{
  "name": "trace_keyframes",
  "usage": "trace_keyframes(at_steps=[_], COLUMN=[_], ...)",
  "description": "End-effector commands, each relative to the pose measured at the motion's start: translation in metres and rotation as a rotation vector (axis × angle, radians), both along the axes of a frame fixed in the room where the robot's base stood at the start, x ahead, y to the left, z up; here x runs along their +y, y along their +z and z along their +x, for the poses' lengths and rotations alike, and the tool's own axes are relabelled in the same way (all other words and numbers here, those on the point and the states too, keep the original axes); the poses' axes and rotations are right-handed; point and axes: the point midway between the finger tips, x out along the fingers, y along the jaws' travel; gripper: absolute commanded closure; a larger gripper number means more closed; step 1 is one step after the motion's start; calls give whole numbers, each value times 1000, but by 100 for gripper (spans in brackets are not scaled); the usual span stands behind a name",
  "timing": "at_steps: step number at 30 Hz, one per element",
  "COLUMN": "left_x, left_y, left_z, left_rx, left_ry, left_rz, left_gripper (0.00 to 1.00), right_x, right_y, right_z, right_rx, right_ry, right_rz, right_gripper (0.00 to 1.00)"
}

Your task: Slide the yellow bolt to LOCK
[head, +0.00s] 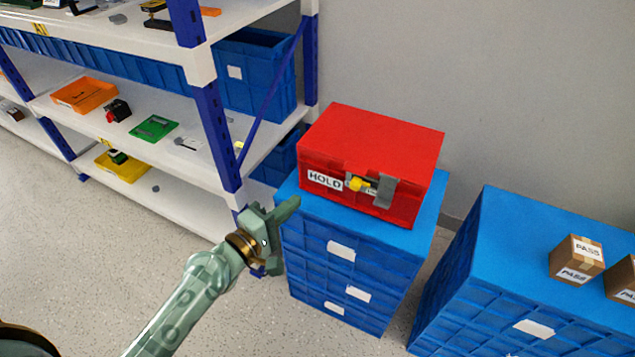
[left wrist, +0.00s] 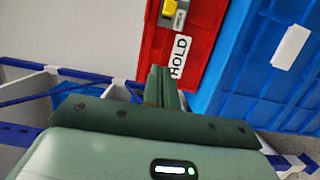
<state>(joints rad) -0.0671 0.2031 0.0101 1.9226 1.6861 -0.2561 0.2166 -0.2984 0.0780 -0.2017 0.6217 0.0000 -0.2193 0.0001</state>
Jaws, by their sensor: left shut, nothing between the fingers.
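The yellow bolt (head: 358,184) sits on the front of a red box (head: 372,137), just right of a white HOLD label (head: 325,180). A grey bracket (head: 385,190) is at its right, and a small label between them is partly covered. In the left wrist view the bolt (left wrist: 181,6) is at the top edge, partly cut off. My left gripper (head: 290,207) is shut and empty, in front of and left of the box's lower left corner, apart from the bolt. It also shows in the left wrist view (left wrist: 160,72). My right gripper is not in view.
The red box stands on a stack of blue crates (head: 340,250). Another blue stack (head: 515,240) at the right carries cardboard boxes (head: 577,258) marked PASS. A white shelf (head: 150,125) with blue posts holds trays and bins at the left. Open floor lies at the lower left.

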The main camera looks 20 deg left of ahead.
Motion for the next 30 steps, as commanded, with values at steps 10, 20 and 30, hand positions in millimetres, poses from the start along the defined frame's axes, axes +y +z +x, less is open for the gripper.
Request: trace_keyframes(at_steps=[10, 20, 30], left_x=[-17, -51, -67], left_y=[2, 1, -1], left_z=[59, 92, 91], left_rx=[-2, 0, 1], left_ry=[1, 0, 0], left_rz=[-2, -1, 2], left_gripper=[100, 100, 100], right_x=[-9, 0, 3], right_y=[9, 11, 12], right_z=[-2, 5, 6], right_rx=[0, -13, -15], right_ry=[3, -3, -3], right_rz=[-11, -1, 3], right_gripper=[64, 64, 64])
